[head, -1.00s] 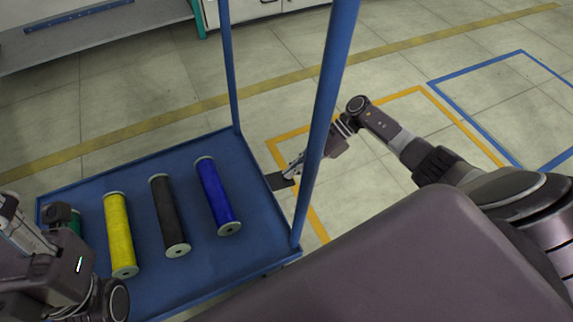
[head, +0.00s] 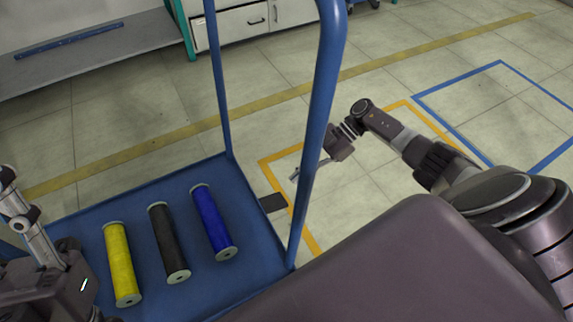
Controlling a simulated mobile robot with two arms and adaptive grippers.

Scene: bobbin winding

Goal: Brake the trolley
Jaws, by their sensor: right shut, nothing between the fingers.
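The blue trolley (head: 183,262) stands at the left, with its blue upright frame (head: 318,120) rising at its right end. A small dark plate, likely the brake pedal (head: 273,202), sticks out low at the trolley's right edge. My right gripper (head: 294,177) is shut and empty, above and to the right of the pedal, apart from it in the picture. It is partly behind the near frame post. My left gripper (head: 20,215) is at the left edge over the trolley's left end, partly cut off. Its jaws are unclear.
A yellow bobbin (head: 122,265), a black bobbin (head: 168,243) and a blue bobbin (head: 213,222) lie on the trolley deck. An orange floor outline (head: 312,243) surrounds open floor on the right. A grey bench (head: 95,50) and white cabinet (head: 245,22) stand behind.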

